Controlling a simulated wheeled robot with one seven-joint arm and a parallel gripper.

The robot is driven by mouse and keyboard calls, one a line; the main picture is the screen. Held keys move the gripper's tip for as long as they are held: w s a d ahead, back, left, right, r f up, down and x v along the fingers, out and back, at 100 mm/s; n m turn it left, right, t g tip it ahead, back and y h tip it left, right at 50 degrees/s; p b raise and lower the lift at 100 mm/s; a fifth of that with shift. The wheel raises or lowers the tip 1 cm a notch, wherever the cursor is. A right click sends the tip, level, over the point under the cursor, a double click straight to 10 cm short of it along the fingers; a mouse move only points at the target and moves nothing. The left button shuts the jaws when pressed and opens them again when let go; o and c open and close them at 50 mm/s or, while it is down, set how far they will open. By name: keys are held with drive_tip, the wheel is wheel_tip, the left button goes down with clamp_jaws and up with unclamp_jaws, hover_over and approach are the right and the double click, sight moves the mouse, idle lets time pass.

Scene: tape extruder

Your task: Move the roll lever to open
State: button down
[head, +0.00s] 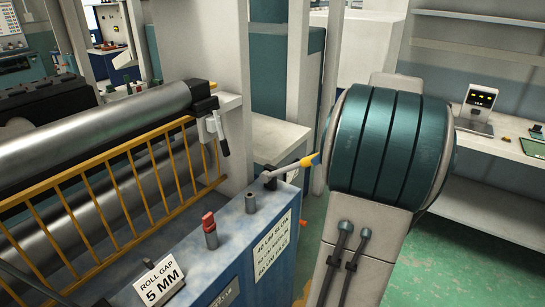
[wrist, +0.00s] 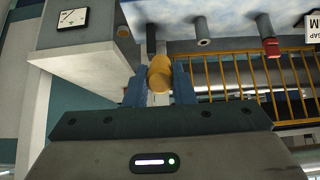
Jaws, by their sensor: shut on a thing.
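The roll lever (head: 285,170) is a grey rod with a yellow grip, on top of the blue cabinet near its far end. It leans over to the right, towards my arm. In the wrist view the yellow grip (wrist: 160,70) sits between the two blue fingers of my gripper (wrist: 159,84), which is shut on it.
The blue cabinet (head: 225,265) also carries a red-capped knob (head: 209,228), a grey post (head: 250,202) and a "ROLL GAP 5 MM" sign (head: 159,282). A yellow guard rail (head: 110,190) fronts the steel rollers (head: 95,125) on the left. Green floor (head: 440,255) is clear at right.

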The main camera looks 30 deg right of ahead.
drive_tip(key=shift+s+d+f+b, duration=0.25)
drive_tip(key=shift+s+f+b, duration=0.2)
drive_tip(key=shift+f+b, duration=0.25)
drive_tip(key=c, duration=1.1)
unclamp_jaws()
drive_tip(key=shift+r, duration=0.1)
drive_tip(key=shift+c, duration=0.2)
drive_tip(key=shift+r, duration=0.1)
drive_tip(key=shift+s+r+p, duration=0.1)
drive_tip(key=shift+r+p, duration=0.1)
drive_tip(key=shift+p, duration=0.15)
drive_tip(key=p+v, duration=0.2)
drive_tip(key=v, duration=0.4)
drive_tip(key=shift+s+r, duration=0.1)
